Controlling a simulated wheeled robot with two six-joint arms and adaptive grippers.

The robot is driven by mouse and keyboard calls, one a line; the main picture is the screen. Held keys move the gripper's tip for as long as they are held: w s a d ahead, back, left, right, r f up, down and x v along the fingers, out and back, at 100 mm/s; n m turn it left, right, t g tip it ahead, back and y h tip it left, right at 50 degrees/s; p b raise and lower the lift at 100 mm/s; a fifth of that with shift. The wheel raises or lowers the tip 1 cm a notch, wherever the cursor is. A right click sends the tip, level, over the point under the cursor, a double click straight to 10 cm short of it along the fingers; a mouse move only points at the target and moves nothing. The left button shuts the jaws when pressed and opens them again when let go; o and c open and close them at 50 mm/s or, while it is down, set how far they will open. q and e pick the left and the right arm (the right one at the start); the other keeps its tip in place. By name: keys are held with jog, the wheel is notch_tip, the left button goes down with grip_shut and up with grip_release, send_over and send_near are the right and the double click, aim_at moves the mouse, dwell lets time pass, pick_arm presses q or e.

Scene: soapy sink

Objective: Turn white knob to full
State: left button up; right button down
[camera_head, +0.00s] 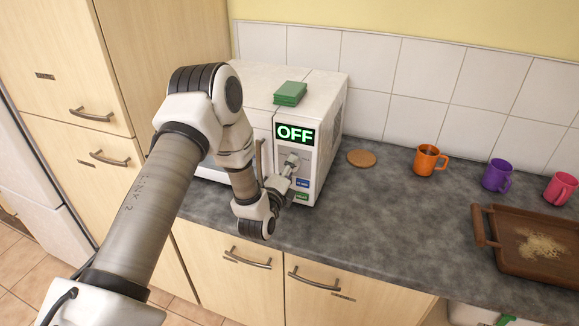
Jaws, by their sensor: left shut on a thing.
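A white microwave (325,105) stands on the counter against the tiled wall. Its display (296,134) reads OFF in green letters. My left arm reaches across the microwave's front, and my left gripper (290,164) is at the control panel below the display. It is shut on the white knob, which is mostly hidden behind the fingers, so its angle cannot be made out. Below the gripper are a blue button (302,183) and a green button (301,196). My right gripper is out of view.
A green block or sponge (290,93) lies on top of the microwave. On the counter to the right are a round coaster (361,158), an orange mug (429,161), a purple mug (497,176), a pink mug (560,188) and a brown tray (510,262). The counter (400,215) between them is clear.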

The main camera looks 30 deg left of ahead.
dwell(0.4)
pick_arm(q)
jog(key=o, duration=1.1)
jog(key=shift+a, duration=0.1)
jog(key=shift+o, duration=0.2)
jog(key=v, duration=1.2)
